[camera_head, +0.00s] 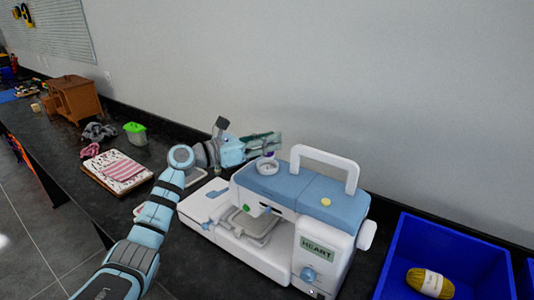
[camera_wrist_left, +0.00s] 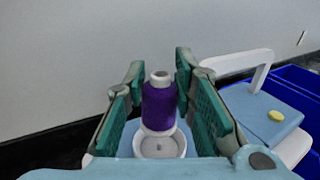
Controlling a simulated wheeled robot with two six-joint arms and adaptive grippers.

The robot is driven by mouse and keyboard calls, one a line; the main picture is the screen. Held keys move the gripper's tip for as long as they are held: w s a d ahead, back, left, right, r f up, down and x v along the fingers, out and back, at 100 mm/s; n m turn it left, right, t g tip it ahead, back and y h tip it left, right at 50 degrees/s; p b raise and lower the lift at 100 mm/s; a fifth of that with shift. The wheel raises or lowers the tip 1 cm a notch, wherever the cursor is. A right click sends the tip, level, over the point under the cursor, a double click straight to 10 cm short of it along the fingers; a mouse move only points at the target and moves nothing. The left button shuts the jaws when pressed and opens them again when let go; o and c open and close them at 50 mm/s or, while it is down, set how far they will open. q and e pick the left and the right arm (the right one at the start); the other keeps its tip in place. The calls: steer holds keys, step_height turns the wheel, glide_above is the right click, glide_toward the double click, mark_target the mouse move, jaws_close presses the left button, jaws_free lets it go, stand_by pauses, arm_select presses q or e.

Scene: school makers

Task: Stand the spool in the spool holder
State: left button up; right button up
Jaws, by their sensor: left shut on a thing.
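The spool (camera_wrist_left: 159,105) is purple thread on a white core and stands about upright between the green-padded fingers of my left gripper. My left gripper (camera_head: 268,143) is shut on it, above the back left of the sewing machine. The spool holder (camera_wrist_left: 160,147) is a round white cup, seen just below the spool in the left wrist view. In the head view the spool holder (camera_head: 264,168) sits on the blue top of the sewing machine (camera_head: 282,190). I cannot tell whether the spool touches the holder. My right gripper is out of view.
The machine's white carry handle (camera_head: 326,152) rises right of the holder. A blue bin (camera_head: 400,262) with a yellow yarn ball (camera_head: 430,283) stands at the right. Notebooks (camera_head: 118,172), a green-lidded jar (camera_head: 136,133) and a wooden box (camera_head: 74,98) lie left on the black counter.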

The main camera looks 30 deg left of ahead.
arm_select(q)
step_height(320, 180, down, 3)
steer(key=shift+s+f, duration=0.1)
steer(key=shift+f, duration=0.05)
steer(key=shift+f+b, duration=0.3)
steer(key=shift+b, duration=0.15)
steer(key=o, duration=1)
steer(key=shift+r, duration=0.1)
